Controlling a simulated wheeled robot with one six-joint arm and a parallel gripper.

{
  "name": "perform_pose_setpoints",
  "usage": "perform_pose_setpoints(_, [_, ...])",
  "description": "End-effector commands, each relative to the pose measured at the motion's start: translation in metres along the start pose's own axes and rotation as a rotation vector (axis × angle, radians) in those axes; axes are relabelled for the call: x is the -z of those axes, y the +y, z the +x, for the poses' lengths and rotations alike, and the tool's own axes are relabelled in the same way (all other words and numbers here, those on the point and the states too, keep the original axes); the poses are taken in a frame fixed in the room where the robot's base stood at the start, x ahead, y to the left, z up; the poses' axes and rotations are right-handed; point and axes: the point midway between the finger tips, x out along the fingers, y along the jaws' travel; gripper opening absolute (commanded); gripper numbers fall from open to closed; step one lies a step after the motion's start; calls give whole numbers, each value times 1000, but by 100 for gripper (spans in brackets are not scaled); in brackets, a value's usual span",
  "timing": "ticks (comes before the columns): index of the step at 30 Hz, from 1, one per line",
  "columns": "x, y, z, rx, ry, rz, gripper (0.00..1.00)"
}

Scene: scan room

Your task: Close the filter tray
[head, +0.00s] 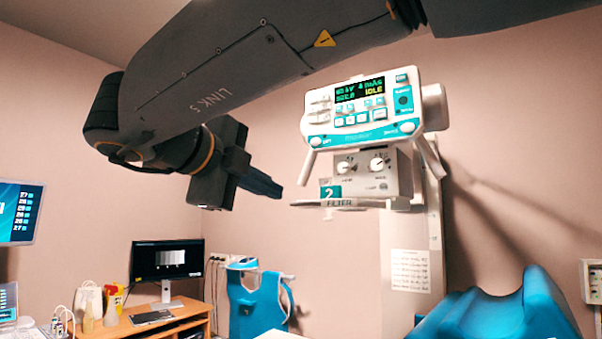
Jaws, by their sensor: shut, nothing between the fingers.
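The filter tray (345,203) is a thin pale plate labelled "FILTER" under the grey collimator box (378,172) of the white X-ray head. It sticks out to the left past the box. In the picture a small gap shows between the fingertips and the tray; the gap in depth is hard to judge. The fingers are together and hold nothing.
The control panel (362,108) with a lit display reading "IDLE" sits above the collimator box, with angled handles on both sides. A white column (412,265) stands behind. A blue padded thing (500,312) is at lower right. A desk with a monitor (167,262) is at lower left.

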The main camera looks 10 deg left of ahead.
Motion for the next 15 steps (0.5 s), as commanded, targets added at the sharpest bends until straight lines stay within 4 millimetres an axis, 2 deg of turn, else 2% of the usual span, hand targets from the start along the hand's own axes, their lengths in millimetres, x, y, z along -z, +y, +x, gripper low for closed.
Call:
perform_pose_setpoints(1, [1,-2,11,0,4,-3,0])
perform_pose_setpoints(6, [0,-1,39,0,2,-3,0])
perform_pose_setpoints(12, [-1,-1,60,1,-1,-2,0])
perform_pose_setpoints(15, [-1,0,64,1,-2,-2,0])
